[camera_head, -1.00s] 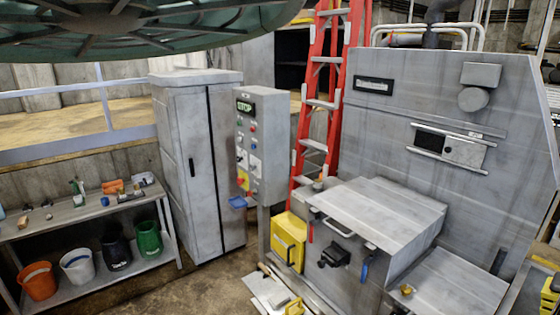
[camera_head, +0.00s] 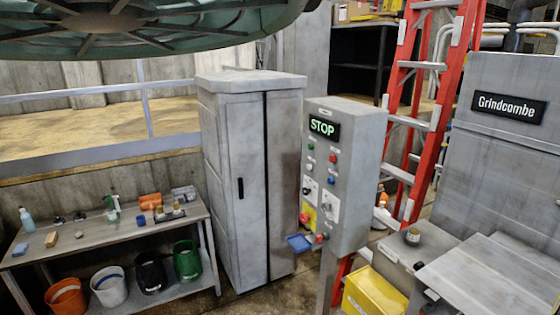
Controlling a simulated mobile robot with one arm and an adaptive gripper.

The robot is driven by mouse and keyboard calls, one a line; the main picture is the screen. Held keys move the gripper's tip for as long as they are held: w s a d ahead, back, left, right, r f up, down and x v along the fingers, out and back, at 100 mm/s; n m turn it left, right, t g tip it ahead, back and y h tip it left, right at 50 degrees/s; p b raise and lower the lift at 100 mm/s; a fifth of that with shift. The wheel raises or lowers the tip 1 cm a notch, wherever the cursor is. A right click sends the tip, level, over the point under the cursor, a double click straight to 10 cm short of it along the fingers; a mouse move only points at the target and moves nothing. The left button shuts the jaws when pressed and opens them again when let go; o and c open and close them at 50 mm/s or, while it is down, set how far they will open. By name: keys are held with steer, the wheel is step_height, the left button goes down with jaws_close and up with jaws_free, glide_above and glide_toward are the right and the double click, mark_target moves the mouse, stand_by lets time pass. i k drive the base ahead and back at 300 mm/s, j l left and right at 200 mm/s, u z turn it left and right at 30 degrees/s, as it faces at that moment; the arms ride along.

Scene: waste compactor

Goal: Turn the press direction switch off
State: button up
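A grey control box (camera_head: 352,195) stands on a post right of centre, its button face turned to the left and partly toward me. A lit display (camera_head: 325,127) at its top reads STOP. Below are small green and red buttons. Two rotary switches, a left one (camera_head: 307,187) and a larger right one (camera_head: 328,206), sit on pale plates lower down. Their labels and exact knob positions are too small to read, so I cannot tell which is the press direction switch. A yellow-backed red button (camera_head: 305,217) is at the lower left. My gripper is not in view.
A tall grey cabinet (camera_head: 225,180) stands left of the box. A workbench (camera_head: 100,242) with buckets below is at left. A red ladder (camera_head: 425,110) and the grey Grindcombe machine (camera_head: 500,155) are at right. A yellow box (camera_head: 372,292) is low beside the post. A green spoked shape (camera_head: 140,25) hangs overhead.

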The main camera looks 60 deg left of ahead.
mark_target(306, 191)
steer(key=i+j+u, duration=0.1)
steer(key=j, duration=0.7)
steer(key=i+j+u, duration=0.15)
steer(key=j, duration=0.2)
steer(key=i+j+u, duration=0.1)
steer(key=j, duration=0.3)
steer(key=i+j+u, duration=0.1)
steer(key=j, duration=0.25)
steer(key=i+j, duration=0.15)
steer(key=j, duration=0.2)
steer(key=i+j+u, duration=0.15)
steer(key=j, duration=0.2)
steer(key=i+j, duration=0.1)
steer(key=j, duration=0.25)
steer(key=i+j+u, duration=0.1)
steer(key=j, duration=0.3)
steer(key=i+j, duration=0.2)
steer(key=j, duration=0.15)
steer(key=i+j+u, duration=0.1)
steer(key=j, duration=0.25)
steer(key=i+j, duration=0.15)
steer(key=j, duration=0.2)
